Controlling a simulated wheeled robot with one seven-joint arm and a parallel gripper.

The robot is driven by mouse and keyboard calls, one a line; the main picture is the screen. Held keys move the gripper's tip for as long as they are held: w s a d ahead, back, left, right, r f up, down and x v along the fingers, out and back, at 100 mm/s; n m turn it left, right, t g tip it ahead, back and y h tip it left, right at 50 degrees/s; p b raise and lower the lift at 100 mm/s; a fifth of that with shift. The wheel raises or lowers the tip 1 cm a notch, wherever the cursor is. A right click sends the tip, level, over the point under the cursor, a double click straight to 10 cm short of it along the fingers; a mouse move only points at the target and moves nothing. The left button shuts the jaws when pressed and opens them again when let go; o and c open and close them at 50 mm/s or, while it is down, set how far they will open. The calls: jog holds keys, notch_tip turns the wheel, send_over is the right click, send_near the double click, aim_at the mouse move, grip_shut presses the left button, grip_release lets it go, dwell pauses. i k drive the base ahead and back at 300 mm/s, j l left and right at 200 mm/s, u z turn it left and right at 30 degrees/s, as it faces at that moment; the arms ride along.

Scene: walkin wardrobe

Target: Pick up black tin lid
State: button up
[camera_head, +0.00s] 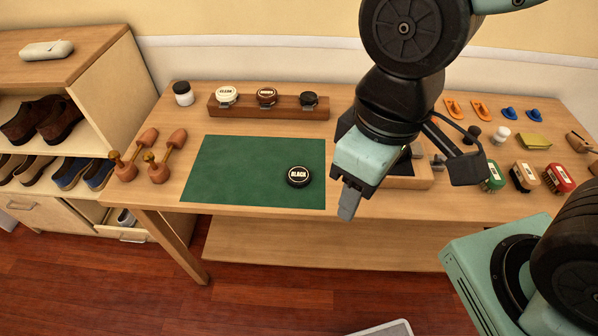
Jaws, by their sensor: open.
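The black tin lid (298,176) is a round dark disc with a white "BLACK" label. It lies flat near the right edge of the green mat (230,170) on the wooden table. My gripper (350,200) is open and empty. In the picture it appears to the right of the lid, in front of the table's front part. The lid is apart from it and fully visible. A wooden rack (240,112) behind the mat holds a cream-topped tin (226,95), a brown-topped tin (266,96) and a dark tin (308,99).
A wooden box (410,180) is partly hidden behind my gripper. Brushes (524,176) stand at right. The mat around the lid is clear. A shoe shelf (90,80) is at left.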

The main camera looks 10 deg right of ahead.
aim_at(298, 177)
jog(key=i+j+z, duration=0.1)
jog(key=j+z, duration=0.25)
jog(key=i+j+z, duration=0.1)
jog(key=j+z, duration=0.65)
jog(key=j, duration=0.2)
